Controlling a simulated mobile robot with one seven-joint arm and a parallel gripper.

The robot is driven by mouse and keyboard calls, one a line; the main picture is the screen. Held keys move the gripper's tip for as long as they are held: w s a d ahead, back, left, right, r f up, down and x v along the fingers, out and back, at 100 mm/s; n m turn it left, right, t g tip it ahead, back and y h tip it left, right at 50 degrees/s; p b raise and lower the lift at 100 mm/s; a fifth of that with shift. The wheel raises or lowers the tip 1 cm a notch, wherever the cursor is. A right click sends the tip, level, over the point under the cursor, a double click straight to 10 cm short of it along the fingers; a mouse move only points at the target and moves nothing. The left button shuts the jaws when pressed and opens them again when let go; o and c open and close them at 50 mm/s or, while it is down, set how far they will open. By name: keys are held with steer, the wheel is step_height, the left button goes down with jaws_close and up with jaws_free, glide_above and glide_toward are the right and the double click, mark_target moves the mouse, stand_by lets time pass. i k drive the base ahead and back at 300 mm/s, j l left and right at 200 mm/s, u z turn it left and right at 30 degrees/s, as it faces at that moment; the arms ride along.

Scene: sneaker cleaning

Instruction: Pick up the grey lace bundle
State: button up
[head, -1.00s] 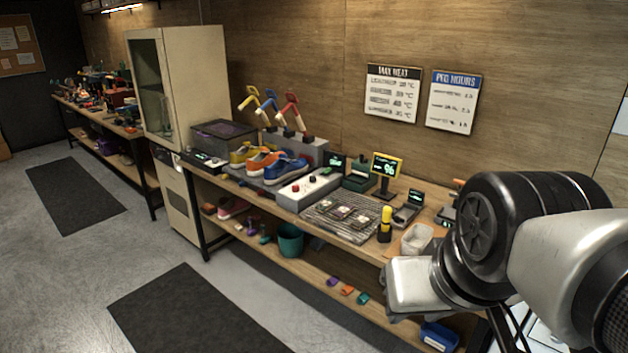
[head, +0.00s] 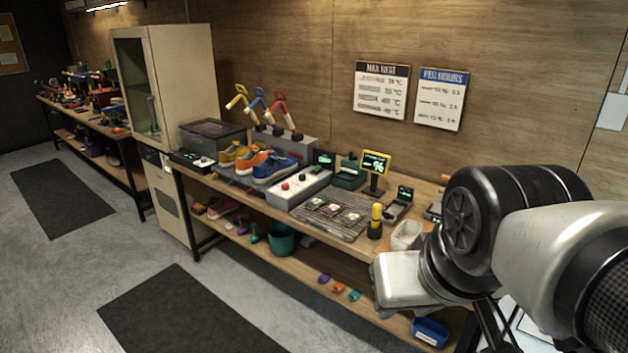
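I cannot pick out a grey lace bundle for certain. Several small dark-and-pale items (head: 330,209) lie on the grey ribbed mat (head: 347,228) on the workbench, too small to identify. My arm fills the right side of the picture, over the right end of the bench. My gripper's fingers cannot be seen, so I cannot see whether it holds anything. My arm hides part of the bench's right end.
The workbench holds shoes (head: 275,167), a grey control box (head: 300,188), a lit display (head: 376,163), a yellow-topped bottle (head: 375,222) and a white container (head: 407,235). Below are a teal bucket (head: 281,239) and a blue tray (head: 430,332). The floor in front is open.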

mark_target(352, 218)
steer(key=z, duration=0.5)
steer(key=i+j+z, duration=0.7)
steer(key=j, duration=0.3)
steer(key=i+j, duration=0.15)
steer(key=j, duration=0.2)
steer(key=i+j, duration=0.2)
steer(key=j, duration=0.15)
steer(key=i+j+z, duration=0.1)
steer(key=j, duration=0.3)
steer(key=i+j, duration=0.2)
steer(key=j, duration=0.15)
steer(key=i+j, duration=0.15)
steer(key=j, duration=0.2)
